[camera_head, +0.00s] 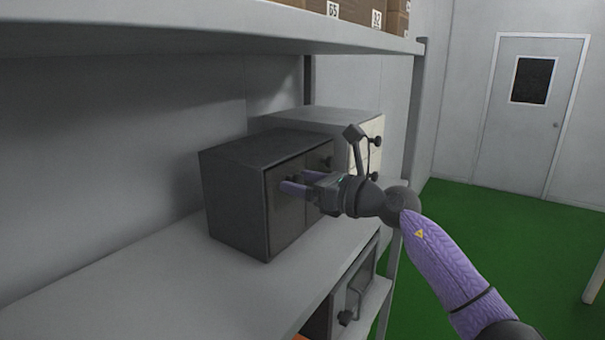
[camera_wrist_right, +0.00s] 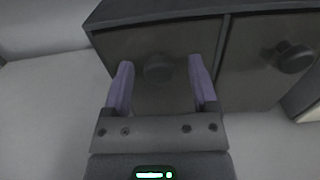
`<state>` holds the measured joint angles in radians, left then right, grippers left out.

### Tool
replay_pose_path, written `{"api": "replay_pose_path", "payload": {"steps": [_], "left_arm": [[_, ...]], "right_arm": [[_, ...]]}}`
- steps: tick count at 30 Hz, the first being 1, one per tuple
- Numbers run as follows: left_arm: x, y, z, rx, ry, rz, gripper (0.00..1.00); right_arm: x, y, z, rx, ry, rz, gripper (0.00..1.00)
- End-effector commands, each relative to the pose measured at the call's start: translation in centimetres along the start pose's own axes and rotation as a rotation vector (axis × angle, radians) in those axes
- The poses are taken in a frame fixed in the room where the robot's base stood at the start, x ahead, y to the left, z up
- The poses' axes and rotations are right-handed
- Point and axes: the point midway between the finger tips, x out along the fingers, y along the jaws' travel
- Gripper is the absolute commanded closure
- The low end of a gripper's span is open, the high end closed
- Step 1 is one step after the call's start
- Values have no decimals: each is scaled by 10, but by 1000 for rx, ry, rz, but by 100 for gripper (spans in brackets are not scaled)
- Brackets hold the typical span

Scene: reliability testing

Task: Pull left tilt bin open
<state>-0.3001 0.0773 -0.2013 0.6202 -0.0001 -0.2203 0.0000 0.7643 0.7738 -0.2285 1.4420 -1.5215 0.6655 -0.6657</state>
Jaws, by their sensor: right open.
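A dark grey cabinet (camera_head: 232,205) with two tilt bins side by side stands on the shelf. The left tilt bin (camera_head: 287,220) has a round dark knob, seen between my fingers in the right wrist view (camera_wrist_right: 158,68). The right bin (camera_wrist_right: 262,75) has its own knob (camera_wrist_right: 294,57). Both bins look closed. My right gripper (camera_head: 298,182) is open in front of the left bin, one purple finger on each side of its knob. I cannot tell whether the fingers touch the knob. My left gripper is not in view.
A lighter cabinet (camera_head: 345,122) with dark knobs stands behind the dark one. The grey shelf (camera_head: 150,285) is bare in front and to the left. An upper shelf (camera_head: 200,28) with boxes hangs above. A dark unit with a handle (camera_head: 355,292) sits below.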

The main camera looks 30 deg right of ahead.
Motion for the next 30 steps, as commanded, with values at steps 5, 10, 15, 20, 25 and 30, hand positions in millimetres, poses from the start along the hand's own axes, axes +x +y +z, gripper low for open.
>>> {"api": "replay_pose_path", "payload": {"steps": [5,10,15,20,25,30], "left_arm": [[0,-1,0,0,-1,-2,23],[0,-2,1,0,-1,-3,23],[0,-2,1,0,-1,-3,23],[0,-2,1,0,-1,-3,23],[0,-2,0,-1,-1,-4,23],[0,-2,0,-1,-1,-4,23]], "right_arm": [[1,0,-1,0,1,0,25],[1,0,-1,1,0,0,48],[1,0,-1,1,0,0,84],[1,0,-1,2,0,0,100],[0,0,-1,2,0,0,100],[0,0,-1,2,0,0,100]]}}
